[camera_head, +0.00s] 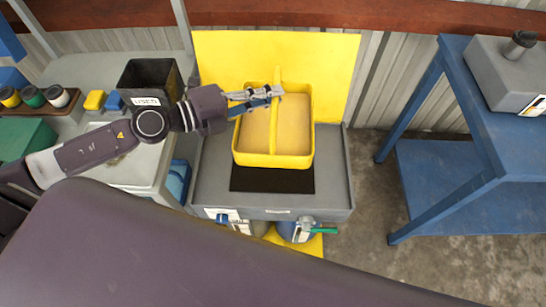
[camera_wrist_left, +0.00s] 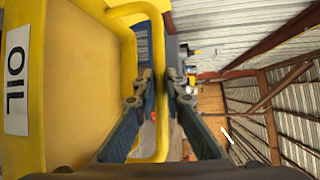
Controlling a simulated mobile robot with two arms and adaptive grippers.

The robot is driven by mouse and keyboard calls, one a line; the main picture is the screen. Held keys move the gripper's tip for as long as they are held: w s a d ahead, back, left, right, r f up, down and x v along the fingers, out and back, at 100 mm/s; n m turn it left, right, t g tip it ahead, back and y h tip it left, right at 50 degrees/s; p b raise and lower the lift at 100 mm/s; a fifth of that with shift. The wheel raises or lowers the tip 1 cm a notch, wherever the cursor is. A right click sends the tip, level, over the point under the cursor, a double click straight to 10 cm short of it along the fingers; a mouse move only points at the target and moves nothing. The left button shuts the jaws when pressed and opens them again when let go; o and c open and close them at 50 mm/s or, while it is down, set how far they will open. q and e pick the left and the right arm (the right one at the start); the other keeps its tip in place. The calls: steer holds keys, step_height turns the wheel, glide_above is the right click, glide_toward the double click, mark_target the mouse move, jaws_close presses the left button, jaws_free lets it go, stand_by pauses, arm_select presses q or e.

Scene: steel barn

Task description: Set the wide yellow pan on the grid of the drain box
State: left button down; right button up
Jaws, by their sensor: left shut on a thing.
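The wide yellow pan (camera_head: 292,158) has an upright yellow handle and shows above the grey drain box (camera_head: 333,193) in the head view. In the left wrist view the pan (camera_wrist_left: 85,90) fills the left side, with an OIL label on it. My left gripper (camera_head: 277,93) is shut on the pan's handle, which shows between its fingers in the left wrist view (camera_wrist_left: 158,100). The black grid (camera_head: 272,180) shows just in front of the pan; the rest of it is hidden. I cannot tell whether the pan touches the box. My right gripper is not in view.
A yellow panel (camera_head: 330,60) stands behind the drain box. To the left, a grey bench holds a black bin (camera_head: 150,80) marked USED, and small jars and blocks. A blue table (camera_head: 500,125) with a grey box (camera_head: 505,75) stands at the right, with open floor between.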

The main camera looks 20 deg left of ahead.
arm_select(q)
step_height(320, 180, down, 20)
steer(key=b, duration=0.7)
steer(key=shift+w+a+r, duration=0.25)
steer(key=shift+w+a, duration=0.15)
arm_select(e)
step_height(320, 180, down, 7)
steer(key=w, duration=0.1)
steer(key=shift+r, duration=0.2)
arm_select(q)
steer(key=shift+f+b, duration=0.15)
steer(key=shift+b, duration=0.15)
steer(key=c, duration=2.3)
jaws_free()
steer(key=shift+s+f, duration=0.1)
steer(key=shift+f, duration=0.05)
steer(key=o, duration=0.3)
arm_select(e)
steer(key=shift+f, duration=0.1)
